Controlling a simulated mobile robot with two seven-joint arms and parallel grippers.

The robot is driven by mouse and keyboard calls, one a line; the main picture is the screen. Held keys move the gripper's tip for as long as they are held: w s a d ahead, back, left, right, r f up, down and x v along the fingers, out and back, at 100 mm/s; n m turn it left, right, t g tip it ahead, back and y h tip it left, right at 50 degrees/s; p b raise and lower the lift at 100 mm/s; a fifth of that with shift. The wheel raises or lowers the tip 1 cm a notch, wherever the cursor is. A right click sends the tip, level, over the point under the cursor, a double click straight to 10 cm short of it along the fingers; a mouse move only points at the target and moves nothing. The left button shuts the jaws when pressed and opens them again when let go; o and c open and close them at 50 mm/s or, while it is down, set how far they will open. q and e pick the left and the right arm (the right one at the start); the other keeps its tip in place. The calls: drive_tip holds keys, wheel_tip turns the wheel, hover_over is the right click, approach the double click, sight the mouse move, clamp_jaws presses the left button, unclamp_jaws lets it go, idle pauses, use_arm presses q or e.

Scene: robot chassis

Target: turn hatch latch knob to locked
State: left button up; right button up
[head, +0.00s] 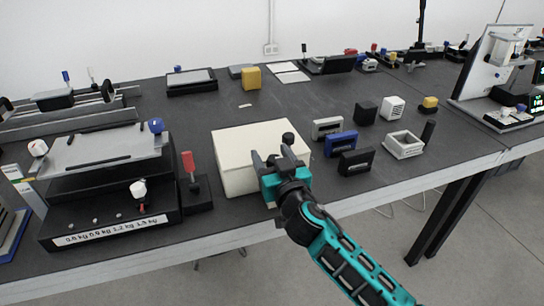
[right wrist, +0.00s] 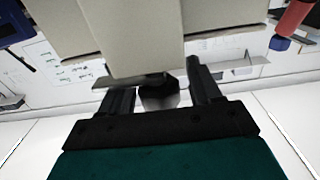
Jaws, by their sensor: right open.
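A cream box (head: 243,150) stands near the front edge of the bench. A round black knob (head: 288,138) shows at its right side, just behind my right gripper (head: 273,156). My right gripper is open at the front right of the box, its fingers pointing toward it. In the right wrist view, the pale box (right wrist: 120,35) fills the top, and a dark rounded part (right wrist: 160,95) sits between the two fingers (right wrist: 157,88). It looks like a knob, but the contact is unclear. Any lock marking is hidden. My left gripper is out of view.
A red-handled lever (head: 188,163) and a black labelled panel (head: 110,215) stand left of the box. Several small modules, including a blue one (head: 341,144) and a black one (head: 356,162), lie close to the right. The bench behind the box is mostly clear.

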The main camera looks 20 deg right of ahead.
drive_tip(key=c, duration=1)
drive_tip(key=shift+o, duration=0.2)
